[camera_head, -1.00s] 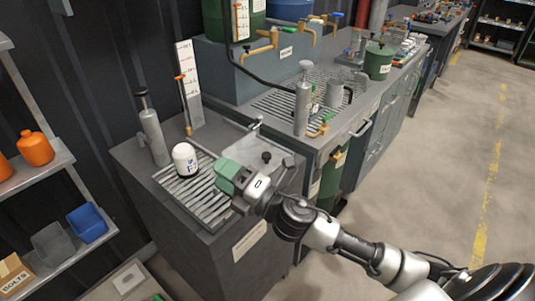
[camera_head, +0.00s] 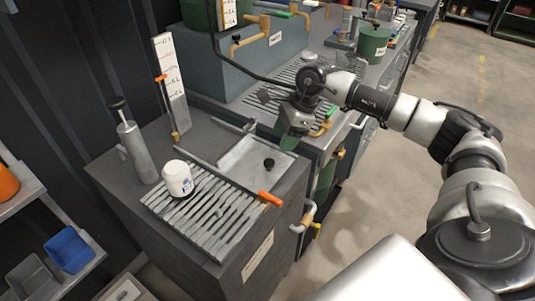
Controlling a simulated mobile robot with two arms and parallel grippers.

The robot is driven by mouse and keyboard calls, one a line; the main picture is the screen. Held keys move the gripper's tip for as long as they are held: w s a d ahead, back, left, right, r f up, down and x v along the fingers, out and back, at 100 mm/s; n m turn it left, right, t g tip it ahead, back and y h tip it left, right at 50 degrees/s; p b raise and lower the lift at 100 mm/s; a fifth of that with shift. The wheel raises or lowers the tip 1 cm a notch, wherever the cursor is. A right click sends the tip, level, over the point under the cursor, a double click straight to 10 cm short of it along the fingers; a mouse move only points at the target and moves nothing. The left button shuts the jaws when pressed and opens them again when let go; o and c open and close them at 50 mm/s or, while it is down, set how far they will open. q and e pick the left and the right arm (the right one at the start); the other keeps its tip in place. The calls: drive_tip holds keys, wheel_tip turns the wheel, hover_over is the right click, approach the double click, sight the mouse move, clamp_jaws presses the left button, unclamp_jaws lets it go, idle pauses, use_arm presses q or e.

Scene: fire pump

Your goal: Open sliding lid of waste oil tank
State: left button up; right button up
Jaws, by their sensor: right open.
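The waste oil tank (camera_head: 120,190) is a dark grey cabinet at the left with a slatted grate (camera_head: 215,215) in its top. Behind the grate lies a flat pale metal lid (camera_head: 243,163) with a small black knob (camera_head: 268,163) near its right side. The lid lies flat. My right gripper (camera_head: 293,124) has green-tipped fingers pointing down, above and just beyond the lid's right back corner. It is open, holds nothing that I can see, and is apart from the knob. My left gripper is not in view.
A white filter (camera_head: 177,178) stands on the grate. A long rod with an orange handle (camera_head: 270,198) runs between grate and lid. A grey pump (camera_head: 136,147) and a white gauge board (camera_head: 168,75) stand behind. The bench (camera_head: 270,108) adjoins at right.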

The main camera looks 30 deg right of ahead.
sight(269, 161)
drive_tip(key=x, duration=0.5)
drive_tip(key=shift+a+f+p, duration=0.2)
drive_tip(key=shift+p, duration=0.2)
drive_tip(key=shift+x, duration=1.7)
drive_tip(key=shift+c, duration=0.8)
drive_tip(key=c, duration=0.5)
clamp_jaws()
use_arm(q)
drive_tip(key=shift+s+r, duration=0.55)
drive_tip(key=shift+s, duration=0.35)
use_arm(e)
drive_tip(key=shift+w, duration=0.1)
